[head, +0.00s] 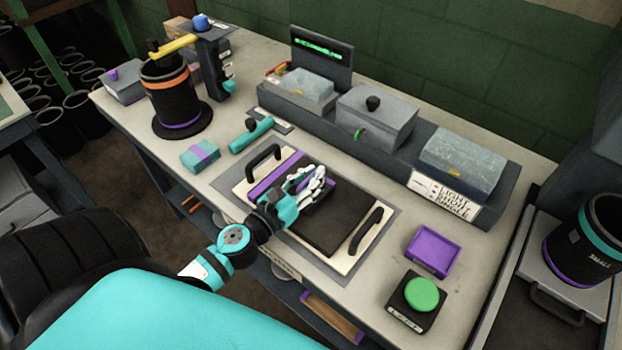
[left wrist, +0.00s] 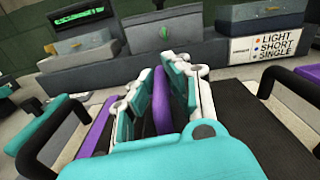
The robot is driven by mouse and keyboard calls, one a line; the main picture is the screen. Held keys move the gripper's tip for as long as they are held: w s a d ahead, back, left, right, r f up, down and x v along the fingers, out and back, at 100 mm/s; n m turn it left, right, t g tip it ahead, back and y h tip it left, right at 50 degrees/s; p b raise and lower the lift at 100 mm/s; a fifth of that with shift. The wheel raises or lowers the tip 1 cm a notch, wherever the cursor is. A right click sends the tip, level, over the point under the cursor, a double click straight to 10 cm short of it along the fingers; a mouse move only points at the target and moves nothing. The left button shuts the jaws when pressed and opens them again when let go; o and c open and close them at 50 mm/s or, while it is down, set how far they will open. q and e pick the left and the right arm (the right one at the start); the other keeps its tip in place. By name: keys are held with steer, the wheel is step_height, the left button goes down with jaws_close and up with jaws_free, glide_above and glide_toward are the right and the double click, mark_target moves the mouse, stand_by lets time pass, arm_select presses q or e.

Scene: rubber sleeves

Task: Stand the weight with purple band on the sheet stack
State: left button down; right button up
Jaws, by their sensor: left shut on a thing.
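My left gripper (head: 314,185) is over the dark sheet stack (head: 333,235), which lies in a pale tray with two black handles. It is shut on a purple-faced thing (left wrist: 161,98), seen edge-on between the fingers in the left wrist view; the fingers hide most of it in the head view. I cannot tell whether it touches the stack. The stack also shows in the left wrist view (left wrist: 235,120). My right gripper is not in view.
A grey shelf with lidded boxes (head: 375,118) runs behind the tray. A teal cylinder (head: 251,135) lies at the tray's back left. A black drum (head: 172,95) stands farther left. A purple dish (head: 433,251) and a green button (head: 421,294) are at the right.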

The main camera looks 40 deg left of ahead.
arm_select(q)
steer(key=shift+r, duration=0.15)
steer(key=c, duration=1.4)
jaws_free()
steer(key=shift+f, duration=0.2)
steer(key=shift+o, duration=0.3)
